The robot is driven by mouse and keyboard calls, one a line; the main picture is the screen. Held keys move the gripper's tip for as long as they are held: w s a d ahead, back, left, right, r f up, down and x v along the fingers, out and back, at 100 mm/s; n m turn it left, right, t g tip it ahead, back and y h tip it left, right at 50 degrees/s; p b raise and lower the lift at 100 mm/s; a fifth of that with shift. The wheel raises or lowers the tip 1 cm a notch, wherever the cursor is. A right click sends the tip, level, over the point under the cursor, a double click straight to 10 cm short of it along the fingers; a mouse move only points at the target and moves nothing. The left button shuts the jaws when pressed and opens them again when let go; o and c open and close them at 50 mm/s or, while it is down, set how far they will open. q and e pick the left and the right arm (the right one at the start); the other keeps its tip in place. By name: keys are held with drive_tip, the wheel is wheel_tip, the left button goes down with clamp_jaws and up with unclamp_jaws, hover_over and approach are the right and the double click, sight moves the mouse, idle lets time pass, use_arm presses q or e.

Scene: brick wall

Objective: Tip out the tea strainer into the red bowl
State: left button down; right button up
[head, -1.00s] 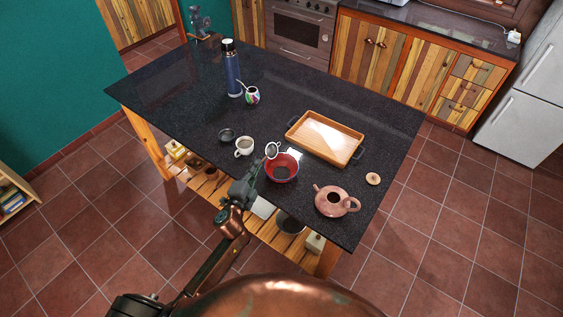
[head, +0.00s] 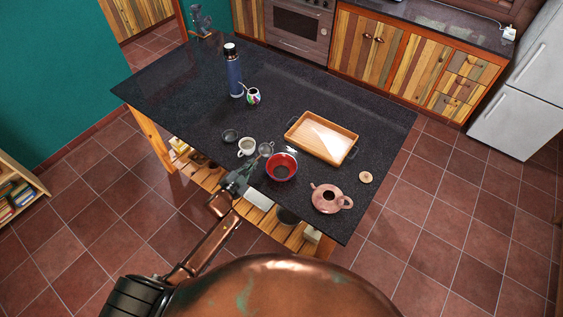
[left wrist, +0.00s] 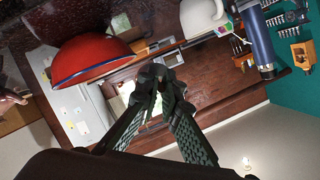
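The red bowl (head: 271,178) stands near the table's front edge, with a dark patch inside. It also shows at the left in the left wrist view (left wrist: 95,58). The small tea strainer (head: 265,149) appears between the bowl and the white cup (head: 247,146), just left of the bowl's rim. My left gripper (head: 247,168) reaches over the table's front edge, its fingertips towards the strainer. In the left wrist view the fingers (left wrist: 158,78) come together at the tips, apparently on the strainer's handle; its mesh is not clear there. My right gripper is not in view.
A pink teapot (head: 327,199) and its round lid (head: 365,177) are to the right. A wooden tray (head: 322,138) lies behind the bowl. A small dark dish (head: 230,136), a blue flask (head: 234,75) and a patterned cup (head: 253,97) stand left and behind.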

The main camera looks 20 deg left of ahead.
use_arm(q)
drive_tip(key=a, duration=0.1)
drive_tip(key=w+a+n+h+p, duration=0.1)
drive_tip(key=a+n+g+p, duration=0.1)
drive_tip(key=shift+w+a+f, duration=0.1)
drive_tip(key=shift+w+f, duration=0.05)
drive_tip(key=shift+f, duration=0.15)
drive_tip(key=shift+w+a+r+n+h+p, duration=0.15)
drive_tip(key=shift+a+n+h+p, duration=0.1)
drive_tip(key=shift+a+n+p, duration=0.15)
drive_tip(key=shift+w+a+r+n+h+p, duration=0.1)
drive_tip(key=shift+w+a+n+h+p, duration=0.05)
drive_tip(key=shift+a+n+h+p, duration=0.2)
drive_tip(key=shift+d, duration=0.1)
